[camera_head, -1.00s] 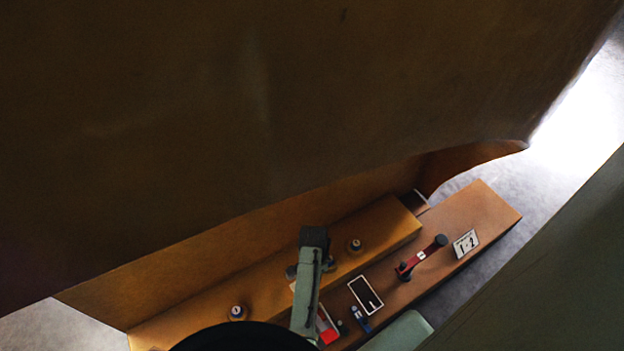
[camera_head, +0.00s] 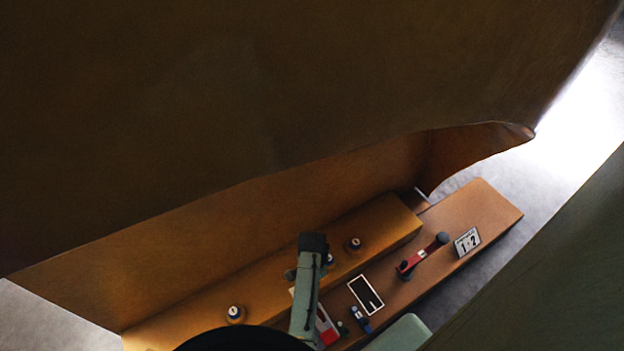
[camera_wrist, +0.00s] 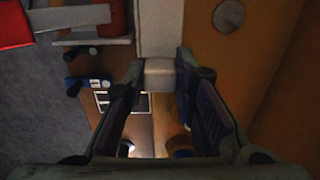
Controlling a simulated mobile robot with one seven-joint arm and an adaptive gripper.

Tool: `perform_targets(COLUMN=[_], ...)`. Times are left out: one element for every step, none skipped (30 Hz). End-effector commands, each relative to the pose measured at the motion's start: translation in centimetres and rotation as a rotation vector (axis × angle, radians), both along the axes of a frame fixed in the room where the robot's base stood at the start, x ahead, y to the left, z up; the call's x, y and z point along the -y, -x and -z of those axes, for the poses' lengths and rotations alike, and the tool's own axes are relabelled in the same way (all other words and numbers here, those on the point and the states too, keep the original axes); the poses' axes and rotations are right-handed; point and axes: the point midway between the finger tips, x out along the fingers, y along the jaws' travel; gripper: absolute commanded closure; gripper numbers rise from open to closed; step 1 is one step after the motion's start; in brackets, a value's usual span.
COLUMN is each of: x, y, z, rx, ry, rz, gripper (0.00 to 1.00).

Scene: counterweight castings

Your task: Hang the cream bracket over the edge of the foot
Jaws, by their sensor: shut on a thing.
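The cream bracket (camera_wrist: 158,30) shows in the wrist view as a pale upright bar with a block at its lower end. My gripper (camera_wrist: 158,82) is shut on that block, one dark finger on each side. In the head view my gripper is hidden behind my arm, and a small pale sliver (camera_head: 292,291) beside the arm may be part of the bracket. The foot (camera_head: 485,205) is a long orange-brown ledge with a raised step (camera_head: 385,225) along its back. The bracket appears over or near the foot; I cannot tell whether it touches.
On the ledge lie a white-framed dark rectangle (camera_head: 366,294), a red and black tool (camera_head: 420,258), a "1 2" plate (camera_head: 467,242) and a blue item (camera_head: 360,319). Round knobs (camera_head: 235,313) stand on the step. A huge brown casting (camera_head: 250,120) overhangs. Grey floor (camera_wrist: 40,110) lies beyond the ledge.

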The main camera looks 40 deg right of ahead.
Motion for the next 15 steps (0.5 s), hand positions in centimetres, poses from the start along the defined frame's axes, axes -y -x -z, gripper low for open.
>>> perform_targets(x=[0.0, 0.0, 0.0, 0.0, 0.0, 0.0, 0.0, 0.0, 0.0, 0.0, 0.0, 0.0, 0.0, 0.0, 0.0], y=[0.0, 0.0, 0.0, 0.0, 0.0, 0.0, 0.0, 0.0, 0.0, 0.0, 0.0, 0.0, 0.0, 0.0, 0.0], z=[0.7, 0.9, 1.2, 1.5, 1.7, 2.0, 2.3, 2.5, 2.8, 3.1, 3.3, 3.5, 3.7, 3.9, 4.1], rx=[0.0, 0.0, 0.001, 0.001, 0.001, 0.001, 0.0, 0.0, 0.0, 0.0, 0.0, 0.001, 0.001, 0.001, 0.001], ry=[0.0, 0.0, 0.0, 0.001, 0.001, 0.001, 0.0, 0.0, 0.0, 0.0, 0.0, 0.0, 0.001, 0.001, 0.001], rz=[0.0, 0.0, 0.0, 0.0, 0.0, 0.0, 0.0, 0.0, 0.0, 0.0, 0.0, 0.0, 0.0, 0.0, 0.0], gripper=[1.0, 1.0, 1.0, 1.0, 1.0, 1.0, 1.0, 1.0, 1.0, 1.0, 1.0, 1.0, 1.0, 1.0, 1.0])
